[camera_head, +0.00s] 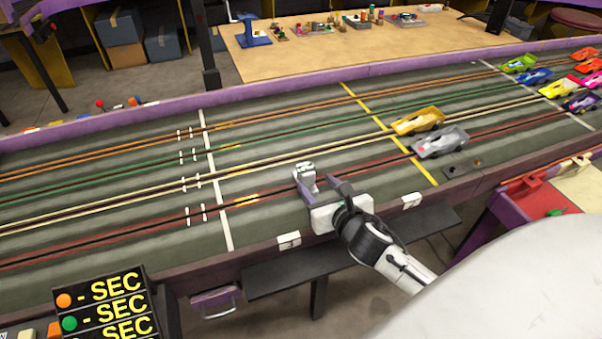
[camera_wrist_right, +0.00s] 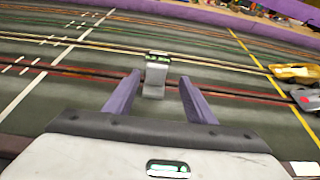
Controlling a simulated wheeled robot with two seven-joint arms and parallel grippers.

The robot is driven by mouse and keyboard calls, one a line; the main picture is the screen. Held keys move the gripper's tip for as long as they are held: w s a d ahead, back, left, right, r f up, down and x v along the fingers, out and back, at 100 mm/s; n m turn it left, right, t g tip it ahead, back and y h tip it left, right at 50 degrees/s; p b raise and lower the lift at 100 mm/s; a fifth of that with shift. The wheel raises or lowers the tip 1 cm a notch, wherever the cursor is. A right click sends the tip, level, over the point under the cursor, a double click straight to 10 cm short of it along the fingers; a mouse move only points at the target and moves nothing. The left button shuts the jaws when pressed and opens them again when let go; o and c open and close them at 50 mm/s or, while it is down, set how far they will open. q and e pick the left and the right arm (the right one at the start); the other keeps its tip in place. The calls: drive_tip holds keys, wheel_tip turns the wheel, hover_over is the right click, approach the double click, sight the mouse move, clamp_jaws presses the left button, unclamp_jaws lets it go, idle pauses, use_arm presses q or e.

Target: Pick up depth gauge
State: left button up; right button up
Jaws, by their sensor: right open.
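The depth gauge (camera_head: 306,177) is a small grey-white upright block with a dark marked top, standing on the slot track by the red lane. It also shows in the right wrist view (camera_wrist_right: 156,72), centred just beyond the fingertips. My right gripper (camera_head: 317,187) reaches in from the near edge of the track. Its two purple fingers (camera_wrist_right: 162,85) are spread apart, and the gauge stands between their lines, slightly ahead of the tips. Nothing is held. Whether a finger touches the gauge cannot be told. My left gripper is in neither view.
A gold car (camera_head: 418,121) and a silver car (camera_head: 440,143) stand to the right on the track (camera_head: 130,185). Several coloured cars sit at the far right. A lap sign (camera_head: 105,306) stands at the lower left. The track left of the gauge is clear.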

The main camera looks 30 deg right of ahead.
sight(309, 179)
drive_tip(key=x, duration=0.7)
drive_tip(key=shift+w+a, duration=0.2)
drive_tip(key=shift+a, duration=0.15)
drive_tip(key=shift+r, duration=0.15)
clamp_jaws()
